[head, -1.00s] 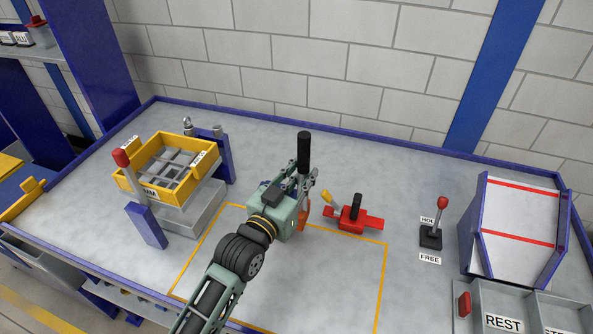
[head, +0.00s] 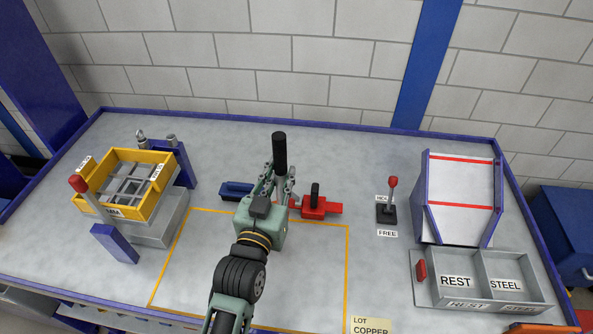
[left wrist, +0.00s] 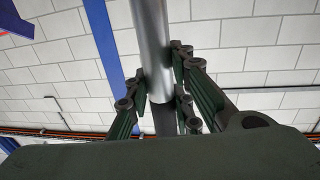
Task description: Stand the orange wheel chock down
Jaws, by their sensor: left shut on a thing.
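My left gripper (head: 279,182) is shut on the upright silver rod of the wheel chock's handle, which has a black grip (head: 279,152) on top. In the left wrist view the fingers (left wrist: 160,95) close around the silver rod (left wrist: 152,40). The orange chock body is hidden behind my gripper now; a bit of orange showed below the gripper a second ago. I cannot tell whether it touches the table. My right gripper is out of view.
A yellow-outlined area (head: 347,265) marks the table (head: 300,290). A red clamp (head: 322,208) and a blue block (head: 237,189) stand close to my gripper. A lever (head: 387,211), a chute (head: 460,190) and REST/STEEL bins (head: 483,300) are at right; a yellow tray (head: 120,208) at left.

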